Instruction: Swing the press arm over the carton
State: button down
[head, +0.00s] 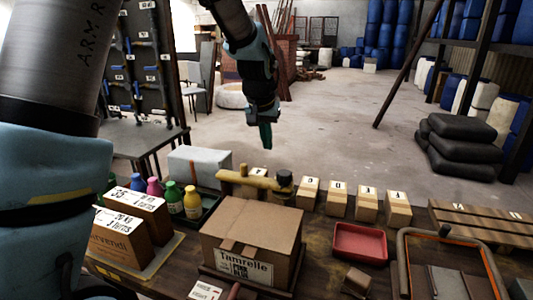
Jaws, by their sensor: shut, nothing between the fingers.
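The carton (252,238), a closed brown box with a white label reading "Tamrelle", sits on a dark base at the front middle of the bench. The press arm (248,182) is a yellow bar behind the carton's far edge. It lies roughly left to right, with a dark round head (284,181) at its right end. In this view the bar shows beyond the carton's top, not across its middle. My gripper (266,146) hangs pointing down, above and beyond the press arm. Its greenish fingers are shut and empty, apart from the bar.
Numbered wooden blocks (337,196) stand in a row right of the press head. A red tray (360,243) lies right of the carton. Coloured bottles (192,202), a grey box (200,166) and labelled brown cartons (120,240) stand left. Space above the bench around my gripper is clear.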

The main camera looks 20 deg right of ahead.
aim_at(253, 175)
notch_tip(253, 175, down, 8)
jog(key=p, duration=0.4)
jog(key=shift+s+a+f, duration=0.25)
jog(key=shift+s+a, duration=0.15)
jog(key=shift+s, duration=0.05)
